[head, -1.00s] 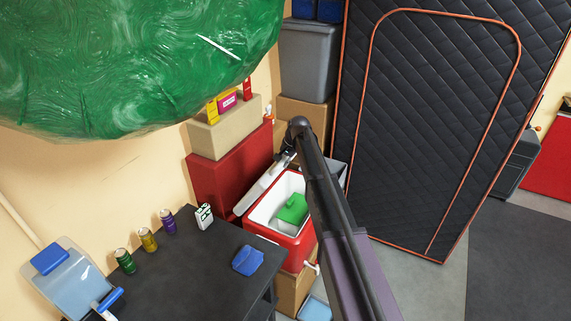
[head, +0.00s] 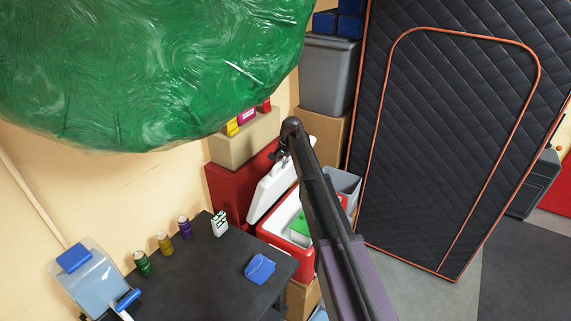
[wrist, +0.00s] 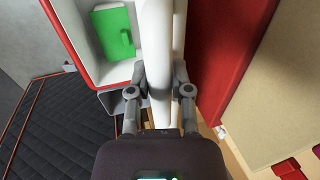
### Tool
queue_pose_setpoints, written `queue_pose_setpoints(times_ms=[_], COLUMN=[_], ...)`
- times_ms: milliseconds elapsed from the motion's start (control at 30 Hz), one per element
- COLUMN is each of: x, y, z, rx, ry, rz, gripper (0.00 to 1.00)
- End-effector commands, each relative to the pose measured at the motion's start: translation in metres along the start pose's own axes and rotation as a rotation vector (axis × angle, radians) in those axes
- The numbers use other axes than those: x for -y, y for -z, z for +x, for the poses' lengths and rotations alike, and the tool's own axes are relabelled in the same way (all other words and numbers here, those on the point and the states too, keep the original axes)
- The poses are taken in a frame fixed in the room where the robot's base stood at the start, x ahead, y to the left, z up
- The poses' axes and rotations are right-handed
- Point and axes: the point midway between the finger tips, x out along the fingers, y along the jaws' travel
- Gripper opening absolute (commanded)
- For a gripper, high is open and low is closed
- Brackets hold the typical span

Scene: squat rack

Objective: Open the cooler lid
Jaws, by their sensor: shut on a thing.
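The red and white cooler (head: 303,251) stands open at the middle of the head view, partly behind my arm. Its white lid (head: 268,189) is raised and tilted up steeply along the cooler's left side. In the wrist view the lid (wrist: 157,45) shows edge-on as a white upright band. My gripper (wrist: 160,85) is shut on the lid, one finger on each face. A green object (wrist: 113,32) lies inside the cooler's white interior. In the head view the gripper (head: 281,152) is small at the lid's upper end.
A red box (head: 228,188) stands behind the lid with a cardboard box (head: 243,140) on it. A dark table (head: 205,275) with several cans and a blue cloth is at front left. A black quilted panel (head: 450,130) stands right. A green bulky object (head: 150,70) fills the upper left.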

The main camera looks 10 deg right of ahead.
Motion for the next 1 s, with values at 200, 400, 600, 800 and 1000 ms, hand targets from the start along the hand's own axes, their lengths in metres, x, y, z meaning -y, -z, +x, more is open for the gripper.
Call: queue_pose_setpoints(times_ms=[200,400,600,800,1000], x=[-0.001,-0.001,-0.001,-0.001,0.003], y=[0.001,0.002,0.002,0.003,0.003], z=[-0.001,-0.001,-0.001,-0.004,-0.020], rx=[0.001,-0.001,-0.002,-0.003,-0.003], ry=[0.001,0.000,0.000,0.000,0.000], rz=[0.003,0.003,0.002,0.003,0.004], gripper=[0.30,0.62,0.62,0.62,0.62])
